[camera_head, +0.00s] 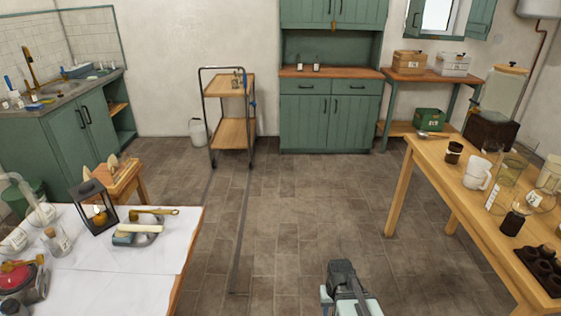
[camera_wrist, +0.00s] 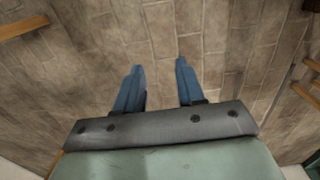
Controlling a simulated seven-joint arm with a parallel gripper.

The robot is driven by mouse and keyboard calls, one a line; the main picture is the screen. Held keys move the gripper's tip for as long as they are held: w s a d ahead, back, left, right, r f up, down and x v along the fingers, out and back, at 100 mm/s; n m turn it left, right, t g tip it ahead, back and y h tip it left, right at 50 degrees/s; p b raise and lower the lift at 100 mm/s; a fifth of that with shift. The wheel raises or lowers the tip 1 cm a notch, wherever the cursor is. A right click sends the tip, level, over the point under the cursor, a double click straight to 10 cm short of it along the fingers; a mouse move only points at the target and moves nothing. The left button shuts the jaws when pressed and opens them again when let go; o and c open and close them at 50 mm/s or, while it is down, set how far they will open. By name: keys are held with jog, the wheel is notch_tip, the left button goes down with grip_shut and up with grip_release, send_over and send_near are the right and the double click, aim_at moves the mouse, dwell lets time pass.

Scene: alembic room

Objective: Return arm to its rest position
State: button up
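My gripper shows in the wrist view (camera_wrist: 158,85) with its two blue fingers apart and only floor tiles between and beyond them. It is open and empty. In the head view, part of my arm's dark and pale green end (camera_head: 345,285) shows at the bottom, right of centre, over the bare floor between the two tables. The fingers cannot be made out there. Nothing touches the gripper in either view.
A white-covered table (camera_head: 120,275) with a lantern (camera_head: 95,208) stands at left. A wooden table (camera_head: 465,200) with jars and cups stands at right. A trolley (camera_head: 231,88) and green cabinet (camera_head: 330,118) stand at the back. The tiled floor (camera_head: 300,215) between is clear.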

jog(key=s+f+g, duration=0.3)
jog(key=s+f, duration=0.6)
jog(key=s, duration=0.5)
jog(key=s+f+g, duration=0.3)
jog(key=s+f, duration=0.7)
jog(key=s, duration=0.4)
jog(key=shift+s+f+g, duration=0.15)
jog(key=shift+s+g, duration=0.15)
jog(key=shift+s, duration=0.05)
